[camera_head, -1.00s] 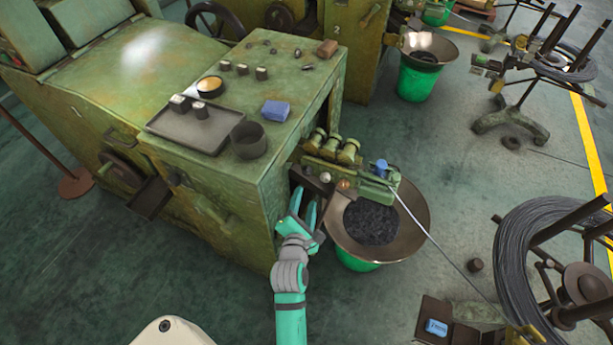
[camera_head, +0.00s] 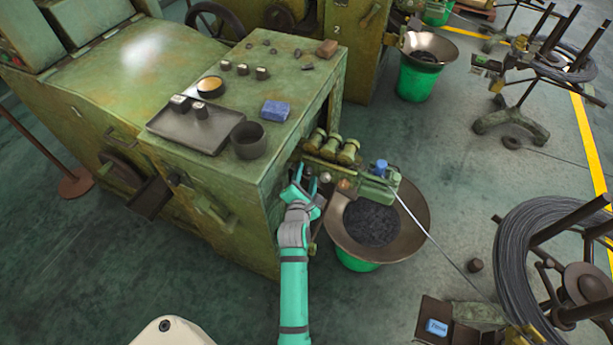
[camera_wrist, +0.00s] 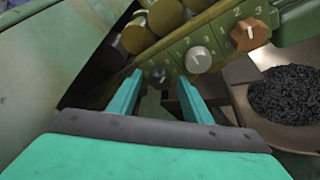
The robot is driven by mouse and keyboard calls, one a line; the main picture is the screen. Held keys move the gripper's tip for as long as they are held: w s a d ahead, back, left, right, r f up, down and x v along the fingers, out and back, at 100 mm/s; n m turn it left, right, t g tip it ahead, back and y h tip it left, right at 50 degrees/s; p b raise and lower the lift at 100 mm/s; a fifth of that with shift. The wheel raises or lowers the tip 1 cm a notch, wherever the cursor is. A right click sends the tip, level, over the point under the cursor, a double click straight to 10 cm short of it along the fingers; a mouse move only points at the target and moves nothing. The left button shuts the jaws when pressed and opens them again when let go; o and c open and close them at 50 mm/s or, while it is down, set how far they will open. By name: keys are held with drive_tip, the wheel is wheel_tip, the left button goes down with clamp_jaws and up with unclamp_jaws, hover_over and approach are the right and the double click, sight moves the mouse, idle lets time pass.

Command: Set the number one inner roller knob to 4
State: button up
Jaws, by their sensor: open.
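A green roller unit with a numbered plate (camera_wrist: 222,30) is on the machine's side. The plate bears a grey-white round knob (camera_wrist: 198,60) and a brown lobed knob (camera_wrist: 250,33) with a pale pointer line. Digits 1, 2 and 3 show near the brown knob. A small dark knob-like part (camera_wrist: 158,75) is beyond the gap between my fingertips. I cannot tell which is the number one inner knob, or its setting. My gripper (camera_wrist: 160,82) is open and empty in front of the plate, left of the grey-white knob. In the head view, it (camera_head: 305,177) partly hides the plate.
Brass-coloured rollers (camera_head: 332,146) are above the plate. A pan (camera_head: 410,222) of dark pieces stands close on the right. The green machine cabinet (camera_head: 225,175) is on the left, with a tray (camera_head: 160,127) and cup (camera_head: 247,140) on top. A wire runs right from the unit.

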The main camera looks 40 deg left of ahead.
drive_tip(key=c, duration=1.1)
drive_tip(key=shift+o, duration=0.2)
drive_tip(key=shift+w+f+m, duration=0.1)
drive_tip(key=shift+m, duration=0.2)
drive_tip(key=m+y, duration=0.2)
drive_tip(key=m, duration=0.1)
drive_tip(key=shift+d+f+t, duration=0.2)
drive_tip(key=shift+t, duration=0.2)
drive_tip(key=shift+a+f+m+t+y, duration=0.1)
drive_tip(key=shift+m+t+y, duration=0.2)
drive_tip(key=shift+m, duration=0.6)
drive_tip(key=shift+f+m+t+y, duration=0.1)
drive_tip(key=shift+m+t+y, duration=0.15)
drive_tip(key=shift+m, duration=0.65)
drive_tip(key=shift+m+y, duration=0.25)
drive_tip(key=shift+m, duration=0.65)
